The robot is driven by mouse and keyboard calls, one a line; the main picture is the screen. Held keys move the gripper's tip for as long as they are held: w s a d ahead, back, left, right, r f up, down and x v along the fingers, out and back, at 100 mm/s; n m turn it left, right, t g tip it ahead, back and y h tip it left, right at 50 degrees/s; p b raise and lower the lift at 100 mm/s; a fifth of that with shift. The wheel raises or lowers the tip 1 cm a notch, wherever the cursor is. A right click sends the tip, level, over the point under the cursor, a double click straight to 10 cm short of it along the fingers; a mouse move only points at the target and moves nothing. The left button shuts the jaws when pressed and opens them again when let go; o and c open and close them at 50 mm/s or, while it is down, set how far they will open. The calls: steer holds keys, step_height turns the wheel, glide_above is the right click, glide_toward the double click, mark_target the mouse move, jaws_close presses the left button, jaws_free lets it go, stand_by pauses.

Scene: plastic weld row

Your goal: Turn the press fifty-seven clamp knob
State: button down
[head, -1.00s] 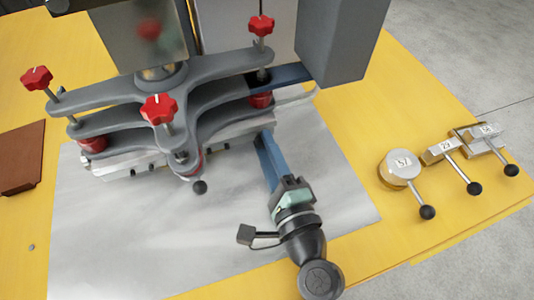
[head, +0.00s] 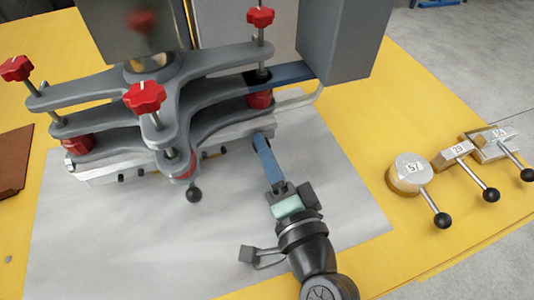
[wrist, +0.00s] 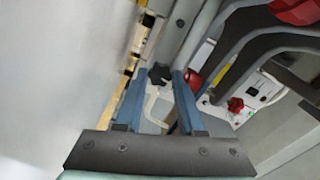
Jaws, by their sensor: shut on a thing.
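My gripper (head: 261,140) reaches toward the lower front edge of the grey press (head: 215,88), its long blue fingers pointing at the metal bar. In the wrist view a small black lobed knob (wrist: 160,74) sits between the fingertips, and my gripper is shut on it. A pale curved piece (wrist: 155,105) shows between the fingers. In the head view this knob is hidden by the fingers. A round metal block marked 57 (head: 409,174) stands on the yellow table to the right, its lever ending in a black ball (head: 441,220).
Red star knobs (head: 145,97) top the press arms, and a black ball (head: 194,195) hangs at its front. Two more numbered lever blocks (head: 457,152) stand beside the 57 block. A brown plate (head: 14,160) lies at left. The grey sheet (head: 130,240) has free room.

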stand_by(0.4)
steer(key=c, duration=0.5)
jaws_free()
steer(key=shift+s, duration=0.1)
steer(key=b+v, duration=0.1)
steer(key=v, duration=1.1)
steer(key=shift+s+d+r, duration=0.1)
steer(key=shift+s+d, duration=0.05)
steer(key=shift+s, duration=0.25)
